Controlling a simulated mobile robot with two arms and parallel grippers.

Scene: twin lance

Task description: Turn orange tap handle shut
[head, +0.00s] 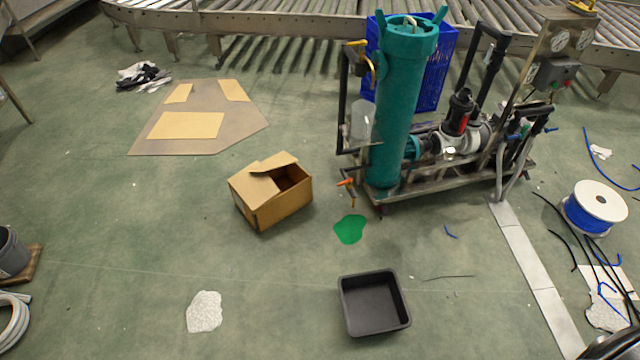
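The orange tap handle (346,182) is small in the head view. It sits low on the near left of the teal filter column (398,110), on a short brass-coloured tap (353,198). The handle seems to stick out to the left; its exact angle is too small to tell. A green puddle (350,229) lies on the floor just below the tap. Neither of my grippers shows in this view.
An open cardboard box (270,205) stands left of the tap. A black tray (374,303) lies on the floor in front. A blue crate (433,75) is behind the column. A blue cable spool (595,208) and loose cables are at the right. The floor at centre left is mostly clear.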

